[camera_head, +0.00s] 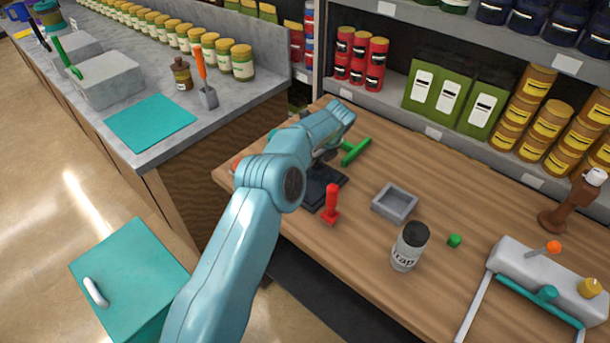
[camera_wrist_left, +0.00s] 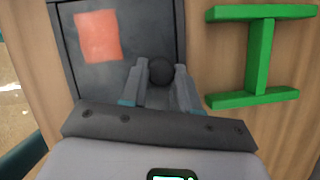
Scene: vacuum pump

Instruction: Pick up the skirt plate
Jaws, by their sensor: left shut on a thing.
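A dark grey plate, which I take as the skirt plate (camera_head: 322,188), is on the wooden table under my left arm. In the left wrist view the plate (camera_wrist_left: 68,45) has an orange-red patch and a round black knob (camera_wrist_left: 161,70). My left gripper (camera_wrist_left: 161,82) is shut on this knob, one finger on each side. In the head view the gripper (camera_head: 326,156) is mostly hidden behind my own arm. I cannot tell whether the plate touches the table. My right gripper is not in view.
A green H-shaped piece (camera_head: 356,151) lies right beside the plate. A red-handled tool (camera_head: 331,205) stands just in front. Stocked shelves stand behind.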

